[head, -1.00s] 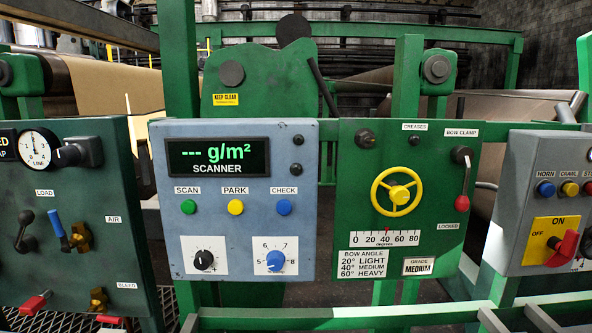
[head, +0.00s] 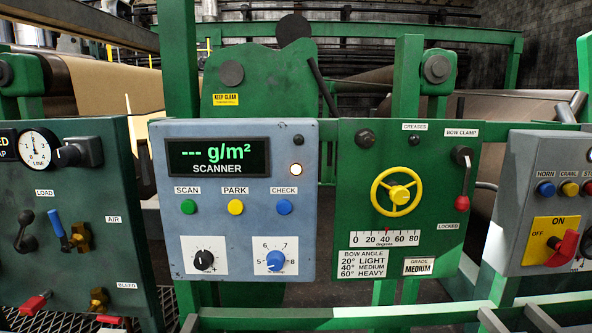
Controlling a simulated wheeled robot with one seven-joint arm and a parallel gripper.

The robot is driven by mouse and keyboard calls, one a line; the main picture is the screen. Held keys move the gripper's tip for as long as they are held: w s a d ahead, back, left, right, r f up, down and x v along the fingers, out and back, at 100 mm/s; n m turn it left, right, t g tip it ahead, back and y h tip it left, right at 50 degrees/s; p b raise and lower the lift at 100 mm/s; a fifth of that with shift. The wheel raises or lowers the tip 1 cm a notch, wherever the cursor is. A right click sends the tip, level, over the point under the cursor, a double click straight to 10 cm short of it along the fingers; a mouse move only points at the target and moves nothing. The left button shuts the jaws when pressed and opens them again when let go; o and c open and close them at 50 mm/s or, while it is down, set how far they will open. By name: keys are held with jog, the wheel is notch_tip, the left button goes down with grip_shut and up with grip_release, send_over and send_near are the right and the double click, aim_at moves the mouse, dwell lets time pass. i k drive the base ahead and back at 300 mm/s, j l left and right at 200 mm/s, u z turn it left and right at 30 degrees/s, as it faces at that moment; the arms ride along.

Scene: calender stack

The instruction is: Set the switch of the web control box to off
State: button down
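A grey box (head: 545,165) at the right edge, cut off by the picture, carries a yellow plate (head: 543,230) marked ON at the top and OFF at the left. A red rotary switch (head: 566,244) sits at the plate's lower right. I cannot tell surely which mark its handle points to. The box's name is not visible, so I cannot confirm that it is the web control box. My gripper is not in view.
The blue-grey scanner panel (head: 230,225) has several buttons and two dials. Right of it, a green panel (head: 350,195) holds a yellow handwheel (head: 397,192) and a red-tipped lever (head: 462,202). A green rail (head: 330,316) crosses low in front.

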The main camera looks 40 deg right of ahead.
aim_at(565, 253)
jog(key=z, duration=1.7)
